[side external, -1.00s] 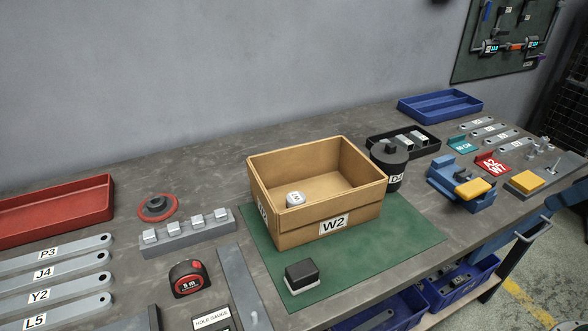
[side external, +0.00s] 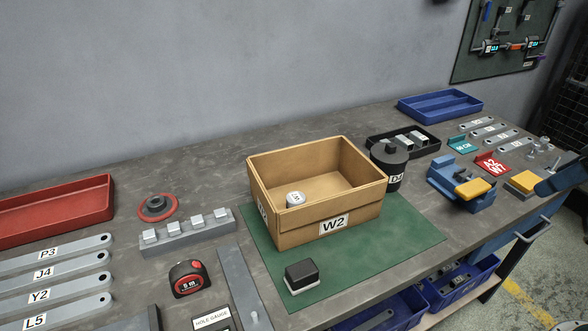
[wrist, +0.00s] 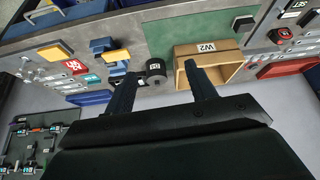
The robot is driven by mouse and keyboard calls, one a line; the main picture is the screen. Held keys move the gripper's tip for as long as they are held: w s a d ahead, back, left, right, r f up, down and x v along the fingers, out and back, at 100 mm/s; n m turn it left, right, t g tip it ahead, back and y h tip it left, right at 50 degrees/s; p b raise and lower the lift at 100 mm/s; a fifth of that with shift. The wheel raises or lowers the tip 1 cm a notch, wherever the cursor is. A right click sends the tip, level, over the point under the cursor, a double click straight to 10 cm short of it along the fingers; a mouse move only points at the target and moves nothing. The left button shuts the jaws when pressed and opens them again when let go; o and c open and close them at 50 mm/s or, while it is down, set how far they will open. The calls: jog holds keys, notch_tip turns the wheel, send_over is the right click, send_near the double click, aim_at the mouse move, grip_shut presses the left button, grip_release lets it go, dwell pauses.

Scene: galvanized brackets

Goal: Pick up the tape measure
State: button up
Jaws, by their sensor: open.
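The tape measure (side external: 188,279) is black with a red face marked 5 m. It stands on the bench at the front left in the side view, between the grey block with square pegs and the hole gauge label. In the wrist view the tape measure (wrist: 280,34) is small, at the upper right. My gripper (wrist: 160,68) is open and empty, with its two dark fingers spread. It is far from the tape measure. In the side view only a dark blue part (side external: 562,178), seemingly of my gripper, shows at the right edge.
A cardboard box (side external: 262,217) marked W2 stands on a green mat (side external: 400,235), with a white piece inside. A black canister (side external: 389,175) stands beside it. A black block (side external: 301,272) is on the mat. A long flat bar (side external: 240,285) lies right of the tape measure.

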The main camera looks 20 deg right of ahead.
jog(key=w+a+r+n+g+y, duration=0.3)
jog(key=w+a+n, duration=0.6)
jog(key=w+a, duration=1.15)
jog(key=n+g+y, duration=0.3)
jog(key=n, duration=0.5)
send_near(184, 279)
jog(key=shift+w+d+r, duration=0.65)
jog(key=shift+r, duration=0.05)
jog(key=shift+x, duration=4.25)
jog(key=shift+w+d+f, duration=0.1)
jog(key=shift+w+f, duration=0.05)
jog(key=shift+f, duration=0.05)
jog(key=shift+x, duration=2.5)
